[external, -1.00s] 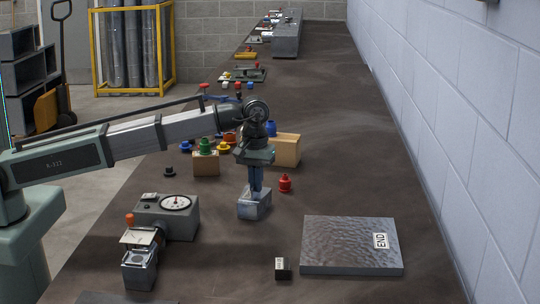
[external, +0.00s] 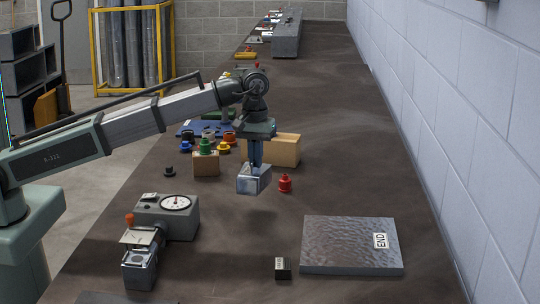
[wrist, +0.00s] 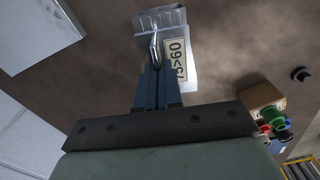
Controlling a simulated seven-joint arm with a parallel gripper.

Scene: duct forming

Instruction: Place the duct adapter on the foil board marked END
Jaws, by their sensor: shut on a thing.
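The duct adapter (external: 254,180) is a small silvery sheet-metal piece. My gripper (external: 256,160) is shut on it and holds it above the bench, with a shadow below. The foil board marked END (external: 340,247) is a flat, crinkled silver slab at the front right of the bench. A corner of a silvery board (wrist: 30,32) shows at the upper left of the wrist view. The gripper is behind and left of the END board.
A red plug (external: 285,183) stands just right of the adapter. A cardboard box (external: 275,150) and coloured plugs (external: 205,146) are behind. A gauge device (external: 165,215) stands front left. A small dark block (external: 283,268) sits left of the board. The bench between adapter and board is clear.

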